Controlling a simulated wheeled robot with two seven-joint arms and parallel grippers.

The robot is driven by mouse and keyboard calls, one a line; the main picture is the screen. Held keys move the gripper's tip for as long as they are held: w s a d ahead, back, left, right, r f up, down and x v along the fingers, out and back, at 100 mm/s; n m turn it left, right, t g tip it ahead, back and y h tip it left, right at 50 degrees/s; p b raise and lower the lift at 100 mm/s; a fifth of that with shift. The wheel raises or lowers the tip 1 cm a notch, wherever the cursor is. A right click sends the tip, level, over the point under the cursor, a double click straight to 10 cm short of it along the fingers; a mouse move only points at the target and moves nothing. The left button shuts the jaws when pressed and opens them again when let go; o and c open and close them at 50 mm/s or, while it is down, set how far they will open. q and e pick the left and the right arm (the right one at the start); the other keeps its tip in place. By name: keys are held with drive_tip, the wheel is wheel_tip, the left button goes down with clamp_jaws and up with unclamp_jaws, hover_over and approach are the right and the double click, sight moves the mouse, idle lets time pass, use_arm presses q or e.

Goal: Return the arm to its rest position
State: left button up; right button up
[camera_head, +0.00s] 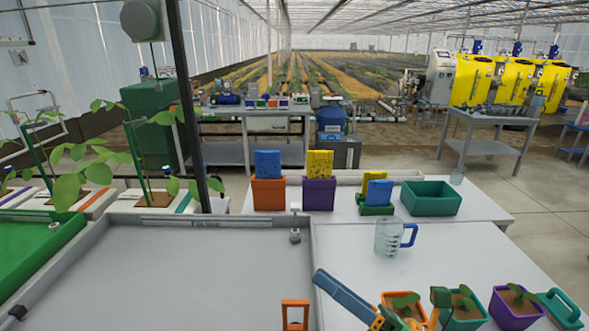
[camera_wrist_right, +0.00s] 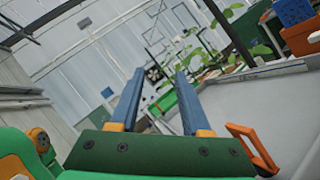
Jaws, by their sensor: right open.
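My right gripper (camera_head: 343,293) comes in at the bottom of the head view, with a long blue finger pointing up and left over the bench. In the right wrist view my right gripper (camera_wrist_right: 158,76) shows both blue fingers spread apart with nothing between them. It is open and empty. Part of my right arm, green and orange, shows behind the finger and overlaps the potted seedlings. My left gripper is not in view.
An orange handle (camera_head: 295,315) stands left of the gripper by a grey tray (camera_head: 190,265). A clear jug (camera_head: 388,238) with a blue handle stands beyond. Seedling pots (camera_head: 515,312) and a green bin (camera_head: 432,198) stand right. The bench between jug and gripper is free.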

drive_tip(key=d+f+m+t+h, duration=0.1)
drive_tip(key=d+f+m+h, duration=0.4)
drive_tip(key=m, duration=0.5)
drive_tip(key=w+d+f+m+t+h, duration=0.1)
drive_tip(key=d+f+m+h, duration=0.2)
drive_tip(key=f+m+h, duration=0.35)
drive_tip(key=d+f+m+t+h, duration=0.1)
drive_tip(key=d+f+m+h, duration=0.5)
drive_tip(key=m, duration=0.6)
drive_tip(key=s+a+f+m+g, duration=0.1)
drive_tip(key=s+f+m+g, duration=0.4)
drive_tip(key=s, duration=0.4)
drive_tip(key=s+a+f+m+g, duration=0.25)
drive_tip(key=s+f+g, duration=0.3)
drive_tip(key=s, duration=0.35)
wheel_tip(320, 180, down, 18)
drive_tip(key=s+g+b, duration=0.2)
drive_tip(key=b, duration=0.1)
drive_tip(key=s+d+f+g+h+b, duration=0.1)
drive_tip(key=s+d+f, duration=0.2)
drive_tip(key=s+f, duration=0.9)
drive_tip(key=shift+s+f+b, duration=0.15)
drive_tip(key=shift+f+b, duration=0.15)
drive_tip(key=shift+f, duration=0.2)
